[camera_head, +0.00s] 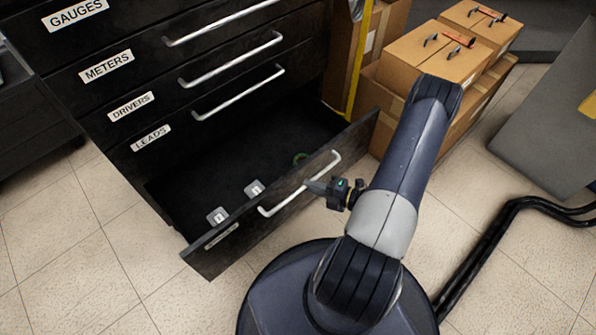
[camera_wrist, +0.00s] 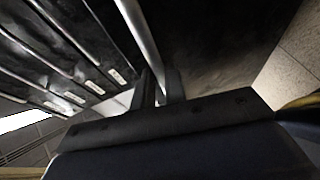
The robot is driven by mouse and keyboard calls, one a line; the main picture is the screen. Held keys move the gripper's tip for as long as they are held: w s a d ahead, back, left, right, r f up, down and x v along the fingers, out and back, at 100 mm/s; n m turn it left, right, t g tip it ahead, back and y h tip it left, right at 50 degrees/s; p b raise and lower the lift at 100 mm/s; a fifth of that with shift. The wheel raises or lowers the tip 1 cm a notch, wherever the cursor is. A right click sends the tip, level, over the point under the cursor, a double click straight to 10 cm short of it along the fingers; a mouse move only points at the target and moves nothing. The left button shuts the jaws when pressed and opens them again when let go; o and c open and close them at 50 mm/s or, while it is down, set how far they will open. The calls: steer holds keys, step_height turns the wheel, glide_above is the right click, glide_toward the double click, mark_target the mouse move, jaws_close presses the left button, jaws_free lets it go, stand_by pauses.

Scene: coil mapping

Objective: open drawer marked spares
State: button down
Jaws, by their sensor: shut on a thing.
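The bottom drawer (camera_head: 280,200) of the black cabinet stands pulled well out. Its front label (camera_head: 221,236) is too slanted to read surely. Its pale bar handle (camera_head: 285,205) runs along the front and also shows in the wrist view (camera_wrist: 136,38). My gripper (camera_head: 318,187) is at the right part of this handle. In the wrist view my gripper's fingers (camera_wrist: 158,88) are shut around the bar.
The drawers above, labelled GAUGES (camera_head: 75,13), METERS (camera_head: 106,66), DRIVERS (camera_head: 131,107) and LEADS (camera_head: 151,138), are shut. Cardboard boxes (camera_head: 400,85) stand right of the cabinet. Black cables (camera_head: 480,245) cross the floor at right. Tiled floor left of the drawer is clear.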

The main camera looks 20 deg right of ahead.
steer(key=shift+s+d, duration=0.25)
steer(key=shift+s, duration=0.55)
steer(key=shift+s+d, duration=0.3)
steer(key=shift+s, duration=0.45)
steer(key=shift+s+d, duration=0.25)
steer(key=shift+s, duration=0.55)
steer(key=c, duration=1.5)
jaws_free()
steer(key=shift+o, duration=0.2)
steer(key=p+v, duration=0.2)
steer(key=v, duration=0.8)
steer(key=shift+s+d, duration=0.3)
